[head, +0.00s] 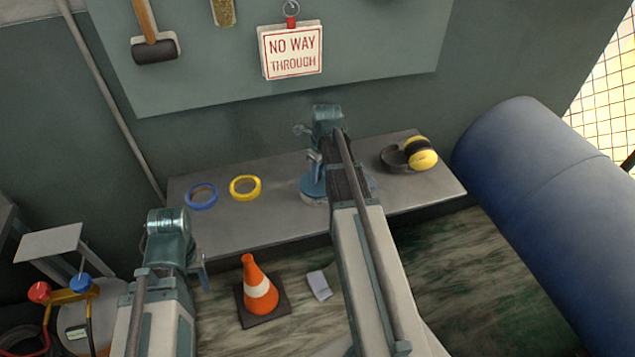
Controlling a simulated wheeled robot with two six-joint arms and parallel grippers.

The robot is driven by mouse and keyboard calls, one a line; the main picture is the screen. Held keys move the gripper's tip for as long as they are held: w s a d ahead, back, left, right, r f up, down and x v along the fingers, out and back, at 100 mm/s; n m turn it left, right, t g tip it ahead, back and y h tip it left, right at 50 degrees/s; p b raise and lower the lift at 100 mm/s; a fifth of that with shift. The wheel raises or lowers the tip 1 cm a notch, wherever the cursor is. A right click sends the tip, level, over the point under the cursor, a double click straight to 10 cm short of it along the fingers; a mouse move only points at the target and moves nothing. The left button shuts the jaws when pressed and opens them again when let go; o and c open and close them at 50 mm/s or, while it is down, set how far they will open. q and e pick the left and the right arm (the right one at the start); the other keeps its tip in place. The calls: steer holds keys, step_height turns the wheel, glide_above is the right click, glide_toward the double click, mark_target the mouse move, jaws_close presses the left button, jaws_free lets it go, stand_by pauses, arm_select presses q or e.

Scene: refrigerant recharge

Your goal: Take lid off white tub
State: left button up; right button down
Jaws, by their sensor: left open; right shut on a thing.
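I cannot make out a white tub or its lid for sure. My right arm reaches over the bench (275,215) and covers much of its middle. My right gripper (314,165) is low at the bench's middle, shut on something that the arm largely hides. A blue, round-based thing (313,187) shows just below it; whether it is what I hold, I cannot tell. My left gripper (199,272) is open, in front of the bench's left front edge, with its fingers partly hidden behind its own wrist.
Blue tape (202,205), yellow tape (245,198) and yellow ear muffs (420,154) lie on the bench. An orange cone (260,285) and a white paper (319,285) are on the floor. A big blue cylinder (545,210) stands at right, a red-and-blue-knobbed gauge set (62,296) at left.

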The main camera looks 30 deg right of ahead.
stand_by(0.3)
steer(key=shift+r+p, duration=0.95)
step_height(320, 180, up, 2)
steer(key=shift+p, duration=1.05)
steer(key=s+a+r+p, duration=0.1)
steer(key=s+a, duration=0.7)
steer(key=a, duration=0.6)
steer(key=shift+d, duration=0.1)
